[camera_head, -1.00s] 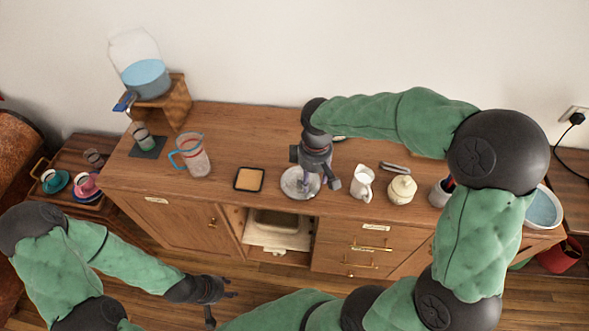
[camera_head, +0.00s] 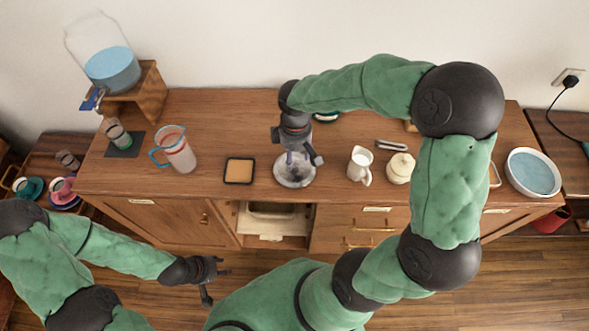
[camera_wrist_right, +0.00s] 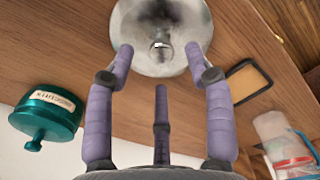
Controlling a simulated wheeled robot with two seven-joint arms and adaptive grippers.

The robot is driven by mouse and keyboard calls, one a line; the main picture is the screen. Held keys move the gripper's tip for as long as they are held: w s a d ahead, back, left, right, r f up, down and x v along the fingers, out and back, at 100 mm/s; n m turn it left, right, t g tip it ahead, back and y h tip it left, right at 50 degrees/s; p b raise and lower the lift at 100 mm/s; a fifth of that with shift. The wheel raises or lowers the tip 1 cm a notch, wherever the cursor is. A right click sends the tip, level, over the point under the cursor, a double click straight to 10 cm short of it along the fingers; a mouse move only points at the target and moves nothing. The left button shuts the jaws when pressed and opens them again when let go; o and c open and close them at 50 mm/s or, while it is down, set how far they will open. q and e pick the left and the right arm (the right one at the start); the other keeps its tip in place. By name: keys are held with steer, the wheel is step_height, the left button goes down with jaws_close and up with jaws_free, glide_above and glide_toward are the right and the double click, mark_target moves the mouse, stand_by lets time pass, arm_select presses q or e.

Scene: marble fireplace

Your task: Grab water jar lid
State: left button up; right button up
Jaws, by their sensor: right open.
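The water jar lid is most likely the round silver disc with a small centre knob (camera_head: 295,181), lying on the wooden cabinet top. It also shows in the right wrist view (camera_wrist_right: 145,22). My right gripper (camera_head: 300,164) is over the disc from above. In the wrist view its purple fingers (camera_wrist_right: 160,62) are spread on either side of the knob, with nothing between them; whether the tips touch the disc is unclear. A clear jar with blue water (camera_head: 112,70) stands open-topped at the upper left. My left gripper (camera_head: 218,286) is open and empty, low in front of the cabinet.
Near the disc are a square dark-rimmed tray (camera_head: 239,171), a white creamer (camera_head: 360,166) and a cream lidded pot (camera_head: 399,168). A pitcher (camera_head: 176,150) stands left. A teal lidded jar (camera_wrist_right: 48,112) is behind the right gripper. A bowl (camera_head: 532,173) stands far right.

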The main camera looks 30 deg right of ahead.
mark_target(295, 163)
step_height(295, 163, down, 4)
steer(key=shift+w+a+f+b, duration=0.1)
steer(key=shift+f+b, duration=0.15)
steer(key=shift+b, duration=0.7)
jaws_close()
steer(key=shift+r, duration=0.15)
